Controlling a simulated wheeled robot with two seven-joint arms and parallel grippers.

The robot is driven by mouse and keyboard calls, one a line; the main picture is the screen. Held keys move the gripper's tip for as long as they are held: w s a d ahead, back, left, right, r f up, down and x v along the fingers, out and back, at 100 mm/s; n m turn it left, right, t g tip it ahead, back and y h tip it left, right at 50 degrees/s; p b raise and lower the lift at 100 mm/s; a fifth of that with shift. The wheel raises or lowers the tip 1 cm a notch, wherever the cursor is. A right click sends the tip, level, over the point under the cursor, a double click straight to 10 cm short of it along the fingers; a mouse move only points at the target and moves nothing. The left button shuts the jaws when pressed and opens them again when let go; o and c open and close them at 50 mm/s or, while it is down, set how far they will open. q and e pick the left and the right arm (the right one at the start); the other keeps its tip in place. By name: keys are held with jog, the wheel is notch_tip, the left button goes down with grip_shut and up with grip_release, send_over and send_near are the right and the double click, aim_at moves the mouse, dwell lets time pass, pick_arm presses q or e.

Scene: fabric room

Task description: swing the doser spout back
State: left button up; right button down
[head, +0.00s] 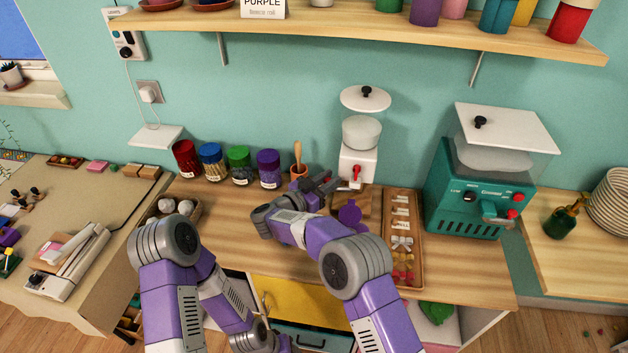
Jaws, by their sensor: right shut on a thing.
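The white doser (357,163) stands against the back wall, with a clear lidded hopper holding white powder and a red tap on its front. My right gripper (332,182) is at the lower left of the doser, low over the counter. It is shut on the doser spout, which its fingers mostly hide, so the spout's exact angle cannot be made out.
A wooden tray (416,262) of small items lies right of my right forearm. A teal machine (459,196) stands further right. Lidded jars (240,168) and an orange cup with a pestle (298,171) stand left of the doser. A shelf (400,37) overhangs the counter.

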jog(key=shift+w+r, duration=0.1)
dwell(0.3)
jog(key=c, duration=1)
grip_release()
jog(key=shift+d, duration=0.1)
jog(key=v, duration=0.7)
jog(key=shift+a+p, duration=0.3)
jog(key=shift+p, duration=0.15)
